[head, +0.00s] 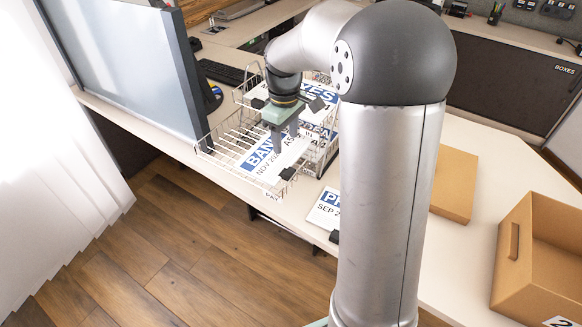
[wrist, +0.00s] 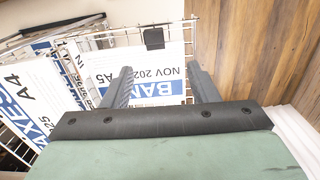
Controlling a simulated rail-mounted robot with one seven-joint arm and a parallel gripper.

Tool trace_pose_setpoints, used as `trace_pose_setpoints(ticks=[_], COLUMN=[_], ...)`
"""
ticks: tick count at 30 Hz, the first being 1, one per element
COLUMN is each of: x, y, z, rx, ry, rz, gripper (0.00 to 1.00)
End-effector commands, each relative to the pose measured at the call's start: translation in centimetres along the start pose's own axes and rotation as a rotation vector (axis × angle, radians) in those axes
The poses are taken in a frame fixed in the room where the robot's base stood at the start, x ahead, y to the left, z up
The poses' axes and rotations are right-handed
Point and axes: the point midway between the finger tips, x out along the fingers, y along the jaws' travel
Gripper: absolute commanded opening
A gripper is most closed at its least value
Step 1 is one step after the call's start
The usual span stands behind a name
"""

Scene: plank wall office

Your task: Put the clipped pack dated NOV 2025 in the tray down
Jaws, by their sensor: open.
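The clipped pack reading "BAN…" on a blue band and "NOV 2025" (head: 262,163) lies flat at the lower wire tray (head: 221,146). It also shows upside down in the wrist view (wrist: 150,70), with a black clip (wrist: 153,38) at its edge by the tray wire. My gripper (head: 277,142) is above the pack, pointing down. In the wrist view its two fingers (wrist: 159,72) are spread apart over the pack with nothing gripped between them. Whether the fingertips touch the paper I cannot tell. My arm hides part of the trays.
Other papers with blue bands (head: 318,100) lie in wire trays beside and behind. Another pack reading "SEP 2…" (head: 326,207) lies at the desk's front edge. A monitor (head: 130,60) stands left. A closed carton (head: 455,186) and an open box (head: 540,255) are at right.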

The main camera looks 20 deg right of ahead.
Motion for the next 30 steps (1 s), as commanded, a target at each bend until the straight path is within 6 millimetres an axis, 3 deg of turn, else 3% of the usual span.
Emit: trace_pose_setpoints(ticks=[6,9,13,18,30], x=[-1.8,-1.3,0.1,1.3,1.4], y=[-9.3,-13.7,-17.7,-20.0,-20.1], z=[6.6,10.5,14.6,17.0,17.2], rx=[0.232,0.368,0.509,0.595,0.603], ry=[0.001,0.014,0.033,0.043,0.043], rz=[0.034,0.034,0.019,0.002,0.001], gripper=[0.54,0.54,0.54,0.54,0.54])
